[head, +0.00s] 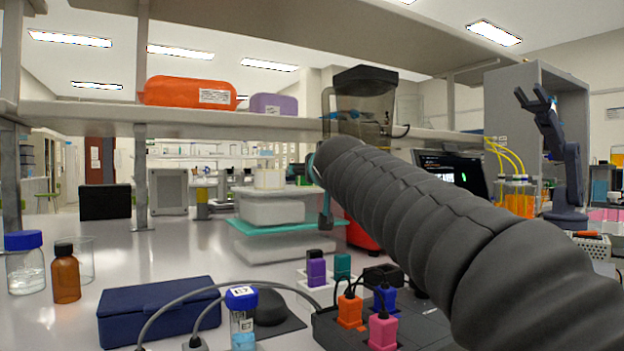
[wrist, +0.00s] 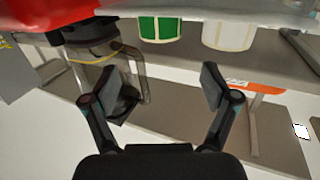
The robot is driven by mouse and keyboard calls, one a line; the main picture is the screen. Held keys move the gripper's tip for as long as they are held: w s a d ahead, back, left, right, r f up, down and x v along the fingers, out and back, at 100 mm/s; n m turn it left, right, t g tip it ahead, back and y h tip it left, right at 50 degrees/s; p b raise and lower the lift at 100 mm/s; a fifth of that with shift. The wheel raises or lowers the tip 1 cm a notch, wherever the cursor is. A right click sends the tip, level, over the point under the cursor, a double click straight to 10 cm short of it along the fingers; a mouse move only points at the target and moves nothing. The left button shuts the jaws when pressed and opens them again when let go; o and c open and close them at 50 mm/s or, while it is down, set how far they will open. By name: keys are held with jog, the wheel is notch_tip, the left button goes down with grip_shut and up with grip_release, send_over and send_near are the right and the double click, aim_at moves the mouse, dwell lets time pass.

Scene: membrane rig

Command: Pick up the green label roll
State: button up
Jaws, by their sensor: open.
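The green label roll (wrist: 160,28) shows at the top of the wrist view, which looks upside down. In the head view my arm hides most of the gripper, and the green roll cannot be made out for sure there.
A stack of white boxes with a teal sheet (head: 285,226) stands behind the bench middle. The shelf (head: 200,122) overhead carries an orange bag (head: 188,92). A blender-like jar (head: 362,100) is near my arm. Bottles, a blue case (head: 155,308) and plugged cables crowd the front.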

jog(key=p+x, duration=0.2)
jog(key=x, duration=0.5)
jog(key=shift+w, duration=0.4)
jog(key=shift+p+x, duration=1.4)
jog(key=shift+x, duration=1.6)
jog(key=shift+f, duration=0.15)
jog(key=shift+a, duration=0.1)
jog(key=c, duration=0.7)
